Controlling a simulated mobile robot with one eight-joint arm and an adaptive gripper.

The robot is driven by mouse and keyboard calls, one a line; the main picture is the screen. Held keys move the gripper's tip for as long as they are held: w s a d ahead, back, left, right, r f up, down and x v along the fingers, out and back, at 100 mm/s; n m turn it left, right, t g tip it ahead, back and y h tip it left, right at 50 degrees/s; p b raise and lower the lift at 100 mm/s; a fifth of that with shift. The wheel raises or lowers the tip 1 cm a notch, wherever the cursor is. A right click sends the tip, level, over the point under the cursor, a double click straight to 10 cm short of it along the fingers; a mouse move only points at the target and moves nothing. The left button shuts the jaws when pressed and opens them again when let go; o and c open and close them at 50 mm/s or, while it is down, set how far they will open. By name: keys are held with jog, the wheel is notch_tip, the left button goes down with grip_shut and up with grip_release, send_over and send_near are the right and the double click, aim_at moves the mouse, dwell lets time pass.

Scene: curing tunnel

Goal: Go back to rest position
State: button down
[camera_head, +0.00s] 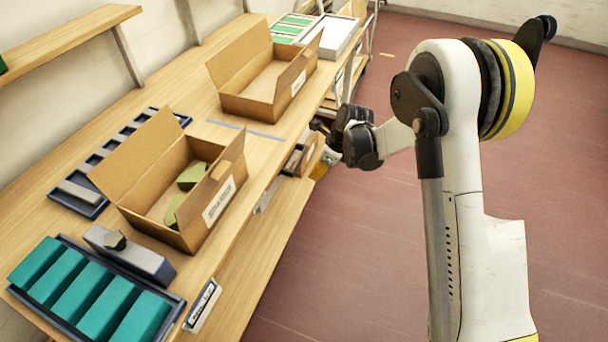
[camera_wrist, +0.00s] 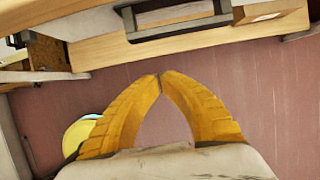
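My gripper (camera_wrist: 160,78) shows in the wrist view as two yellow fingers whose tips meet, with nothing between them. It hangs over the red floor, in front of the wooden bench edge (camera_wrist: 200,35). In the head view my arm reaches over the floor to the right of the bench, its dark wrist beside the bench's front edge. The fingers are mostly hidden there behind the wrist.
The bench carries an open cardboard box (camera_head: 205,230) with green pieces inside and another open, apparently empty box (camera_head: 262,105). A tray (camera_head: 175,310) of teal blocks and a slotted blue tray (camera_head: 65,200) stand nearby. Floor (camera_head: 345,265) right of the bench is clear.

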jog(key=p+v, duration=0.3)
jog(key=v, duration=0.6)
jog(key=shift+a+r, duration=0.15)
jog(key=shift+r, duration=0.25)
